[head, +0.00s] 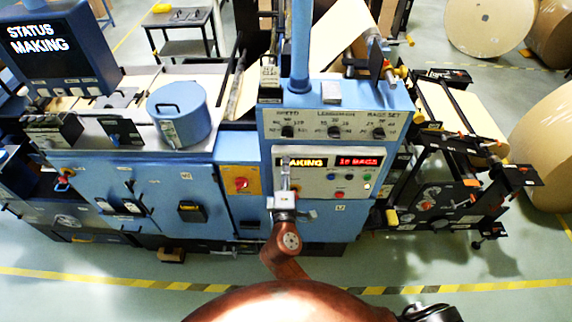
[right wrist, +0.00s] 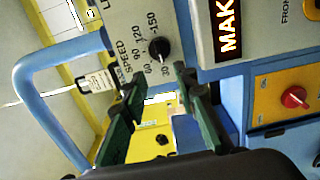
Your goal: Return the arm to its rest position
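My right arm (head: 284,258), copper coloured, reaches up from the bottom middle of the head view to the machine's control panel. My right gripper (head: 286,170) is in front of the panel, below the speed knob (head: 288,132). In the right wrist view the two dark green fingers of this gripper (right wrist: 156,82) are apart, with nothing held between them. The speed knob (right wrist: 158,49) shows just beyond the fingertips; whether they touch it I cannot tell. My left gripper is not in view.
The blue control box (head: 328,205) has a lit "MAKING" display (head: 300,163), a red display (head: 358,162) and several buttons. A red knob (head: 241,184) is on a yellow plate to the left. A blue pot (head: 180,112) stands on the machine. Paper rolls (head: 545,150) stand at right.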

